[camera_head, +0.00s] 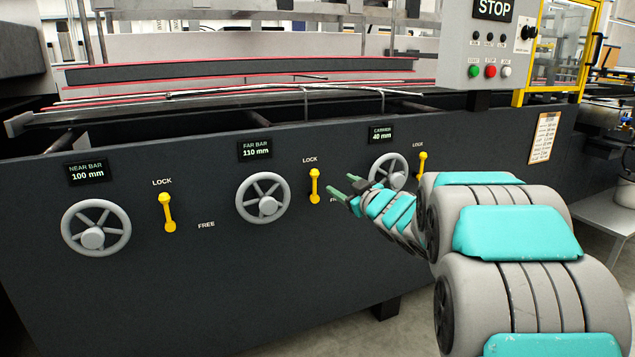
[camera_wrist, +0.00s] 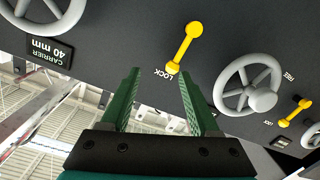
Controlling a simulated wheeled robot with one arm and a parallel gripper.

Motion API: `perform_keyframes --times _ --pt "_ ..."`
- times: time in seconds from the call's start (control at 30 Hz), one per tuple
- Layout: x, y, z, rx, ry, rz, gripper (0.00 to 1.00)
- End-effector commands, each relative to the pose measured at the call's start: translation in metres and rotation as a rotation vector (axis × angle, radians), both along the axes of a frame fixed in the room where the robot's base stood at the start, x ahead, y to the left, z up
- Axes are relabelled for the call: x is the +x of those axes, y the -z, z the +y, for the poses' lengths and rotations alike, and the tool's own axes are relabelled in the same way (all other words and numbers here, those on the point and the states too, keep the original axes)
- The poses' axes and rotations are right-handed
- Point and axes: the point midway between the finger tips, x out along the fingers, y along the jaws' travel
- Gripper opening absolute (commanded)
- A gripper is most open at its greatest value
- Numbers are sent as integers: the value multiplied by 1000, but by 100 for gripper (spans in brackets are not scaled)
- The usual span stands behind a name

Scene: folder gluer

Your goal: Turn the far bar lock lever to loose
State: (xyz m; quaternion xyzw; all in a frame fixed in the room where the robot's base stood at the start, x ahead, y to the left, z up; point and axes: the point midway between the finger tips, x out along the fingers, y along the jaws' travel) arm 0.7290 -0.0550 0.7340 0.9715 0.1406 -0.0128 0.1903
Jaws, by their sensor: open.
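The far bar lock lever (camera_head: 314,187) is yellow and stands nearly upright, pointing to its LOCK label, right of the far bar handwheel (camera_head: 262,198). Its FREE label is partly hidden by my gripper. My gripper (camera_head: 346,187) has green fingers, open and empty, just right of the lever. In the wrist view, which is upside down, the lever (camera_wrist: 185,47) lies beyond the fingertips of my gripper (camera_wrist: 158,75), slightly right of centre. I see no contact with it.
The carrier handwheel (camera_head: 388,171) and carrier lever (camera_head: 422,164) are close behind my arm. The near bar lever (camera_head: 167,212) and near bar handwheel (camera_head: 96,228) are further left. A control box (camera_head: 488,45) stands above the dark panel (camera_head: 230,285). Space before the panel's left half is clear.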

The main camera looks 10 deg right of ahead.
Motion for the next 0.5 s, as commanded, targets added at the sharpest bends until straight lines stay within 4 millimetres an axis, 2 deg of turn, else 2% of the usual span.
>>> perform_keyframes --times 0.1,0.3,0.5 --pt "5 2 13 19 -86 -49 62" --pt "10 0 24 27 -135 -76 62" --pt "36 -1 35 26 -135 -77 62"
